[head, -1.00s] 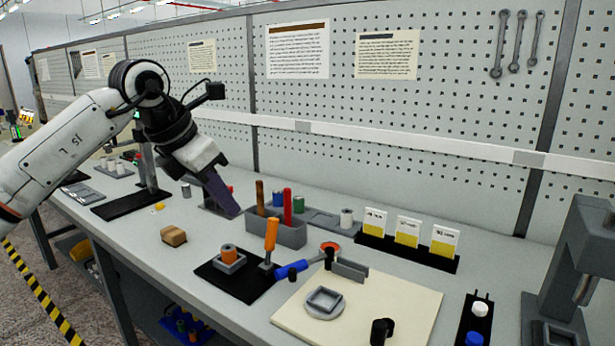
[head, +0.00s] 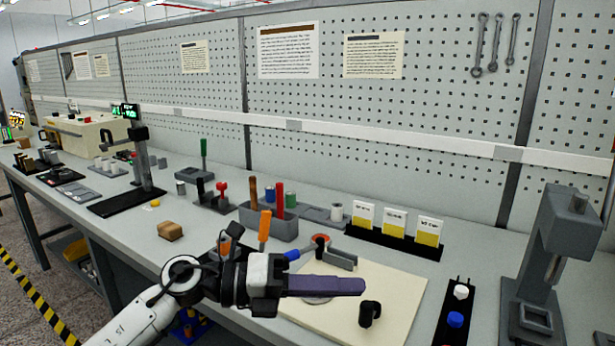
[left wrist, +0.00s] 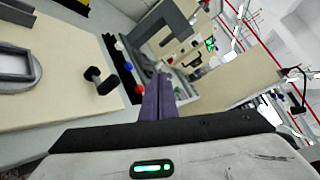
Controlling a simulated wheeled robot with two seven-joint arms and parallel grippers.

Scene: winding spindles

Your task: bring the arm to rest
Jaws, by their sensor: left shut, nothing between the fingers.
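My left gripper (head: 325,286) reaches in from the lower left in the head view, its purple fingers pointing right above the cream board (head: 400,325). The fingers are closed together with nothing between them, and they also show in the left wrist view (left wrist: 158,98). The gripper hides part of the board, the grey square-topped disc and the dark mat behind it. My right gripper does not show in either view.
A grey bin (head: 268,225) with tools stands behind the arm. A grey press (head: 548,260) stands at the right, beside a black strip (head: 449,325) with a white and a blue knob. White-yellow cards (head: 395,222) stand behind.

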